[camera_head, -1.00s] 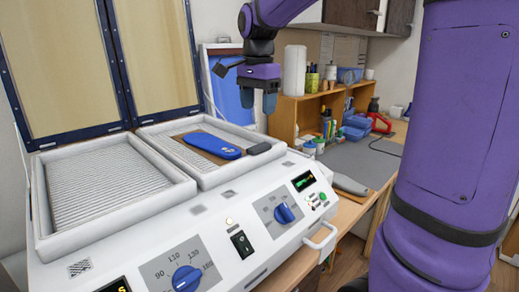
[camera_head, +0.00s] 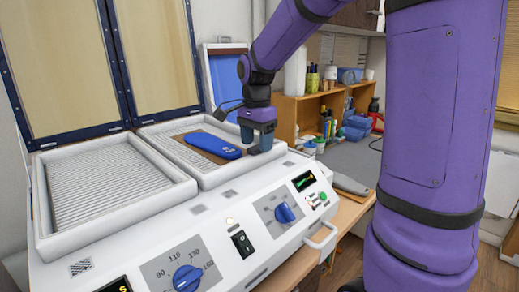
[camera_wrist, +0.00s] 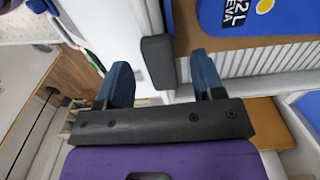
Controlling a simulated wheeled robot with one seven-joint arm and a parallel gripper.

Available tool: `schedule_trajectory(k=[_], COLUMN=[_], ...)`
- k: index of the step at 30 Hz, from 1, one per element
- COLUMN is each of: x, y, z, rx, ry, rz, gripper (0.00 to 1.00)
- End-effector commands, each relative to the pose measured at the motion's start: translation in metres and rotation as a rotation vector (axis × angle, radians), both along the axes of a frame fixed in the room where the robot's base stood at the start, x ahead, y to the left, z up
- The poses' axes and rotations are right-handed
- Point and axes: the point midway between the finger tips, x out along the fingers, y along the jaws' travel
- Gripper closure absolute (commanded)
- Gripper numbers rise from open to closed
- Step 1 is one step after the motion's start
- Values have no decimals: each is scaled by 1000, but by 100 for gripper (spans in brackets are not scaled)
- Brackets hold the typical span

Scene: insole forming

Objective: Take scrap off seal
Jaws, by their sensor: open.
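The scrap is a small dark grey block (camera_wrist: 158,62), lying across the white rim, or seal (camera_head: 216,180), of the right-hand heating tray. In the head view it is mostly hidden behind my gripper (camera_head: 259,140). My gripper is open and points down over the tray's right edge. In the wrist view the block sits between the two blue fingers, with a gap to each side. The left finger (camera_wrist: 116,86) and the right finger (camera_wrist: 207,72) do not appear to touch it.
A blue insole (camera_head: 212,145) lies on a brown board in the right tray, close to the fingers. The left tray (camera_head: 115,185) is empty. Raised lids (camera_head: 66,75) stand behind. A grey mat (camera_head: 350,160) and a shelf with bottles are to the right.

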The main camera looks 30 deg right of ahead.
Motion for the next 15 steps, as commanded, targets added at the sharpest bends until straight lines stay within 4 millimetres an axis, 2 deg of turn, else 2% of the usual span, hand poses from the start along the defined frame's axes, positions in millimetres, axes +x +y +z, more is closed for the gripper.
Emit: schedule_trajectory(k=[3, 10, 11, 15], x=[0, 0, 0, 0], y=[0, 0, 0, 0], z=[-9, -10, -10, -10], rx=[0, 0, 0, 0], ry=[1, 0, 0, 0], rz=[0, 0, 1, 1], gripper=[38, 38, 41, 73])
